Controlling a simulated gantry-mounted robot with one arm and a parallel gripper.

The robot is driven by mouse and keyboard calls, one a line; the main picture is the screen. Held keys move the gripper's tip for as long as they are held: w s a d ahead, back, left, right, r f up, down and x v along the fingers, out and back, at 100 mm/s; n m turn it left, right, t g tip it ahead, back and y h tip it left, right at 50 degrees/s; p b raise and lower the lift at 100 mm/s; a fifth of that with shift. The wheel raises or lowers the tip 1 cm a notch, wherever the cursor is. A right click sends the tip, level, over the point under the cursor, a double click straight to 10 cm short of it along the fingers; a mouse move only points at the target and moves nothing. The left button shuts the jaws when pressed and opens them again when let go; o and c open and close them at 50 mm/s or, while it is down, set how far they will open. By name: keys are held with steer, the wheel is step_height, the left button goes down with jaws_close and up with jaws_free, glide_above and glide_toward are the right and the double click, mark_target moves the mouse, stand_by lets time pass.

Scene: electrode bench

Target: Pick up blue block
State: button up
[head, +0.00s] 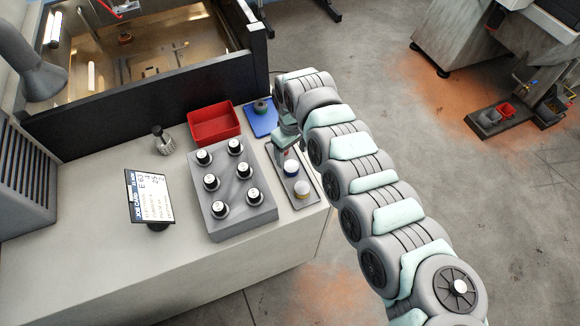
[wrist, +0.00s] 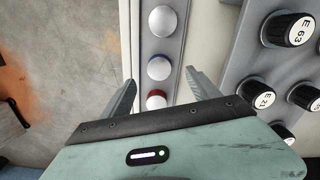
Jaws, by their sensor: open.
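The blue block is a round piece with a white top and blue side (head: 291,169). It stands in the middle of a row of three on a narrow grey tray (head: 303,201), and its blue rim shows in the wrist view (wrist: 159,67). My gripper (head: 284,150) is over the tray's back part, partly hiding the red piece (wrist: 156,100). In the wrist view its two open fingers (wrist: 160,77) reach toward the row, one on each side, with the red and blue pieces between them in the picture. Nothing is held. I cannot tell the gripper's exact height above them.
A gold-sided piece (head: 302,188) stands at the tray's front end. Left is a grey rack (head: 231,192) with several black labelled knobs. Behind are a red bin (head: 214,123) and a blue mat (head: 262,117) bearing a dark round object. A sign (head: 150,197) stands left.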

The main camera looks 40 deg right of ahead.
mark_target(292, 166)
step_height(292, 166, down, 7)
steer(key=shift+w+d+r, duration=0.1)
steer(key=shift+w, duration=0.05)
steer(key=shift+c, duration=0.2)
jaws_close()
stand_by(0.8)
